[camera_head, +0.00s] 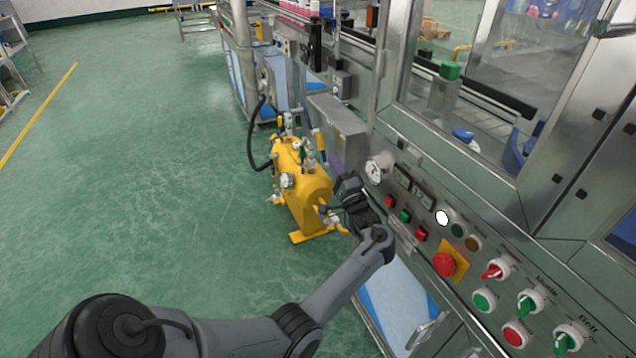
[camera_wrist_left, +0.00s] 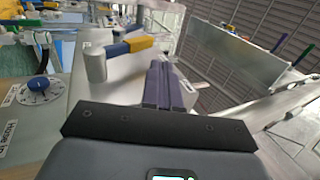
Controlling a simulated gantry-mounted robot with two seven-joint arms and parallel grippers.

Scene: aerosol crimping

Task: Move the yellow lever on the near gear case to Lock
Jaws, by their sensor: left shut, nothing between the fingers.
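The yellow lever shows in the left wrist view (camera_wrist_left: 138,44), with a blue section between its yellow end and a grey round hub (camera_wrist_left: 96,65). It stands out sideways from the hub on the light grey gear case (camera_wrist_left: 122,88). In the head view, the grey gear case (camera_head: 342,126) is beyond my left gripper, and the lever (camera_head: 318,140) shows small at its left side. My left gripper (camera_head: 336,162) is shut and empty. Its purple fingers (camera_wrist_left: 160,78) point toward the case, just right of the lever in the wrist view, with a small apparent gap. My right gripper is out of view.
A yellow tank (camera_head: 305,190) with fittings and a black hose stands left of my gripper. A control panel with a gauge (camera_head: 374,172), buttons and a red emergency stop (camera_head: 444,264) lies close on the right. A blue dial (camera_wrist_left: 38,84) is at the wrist view's left. Open green floor lies left.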

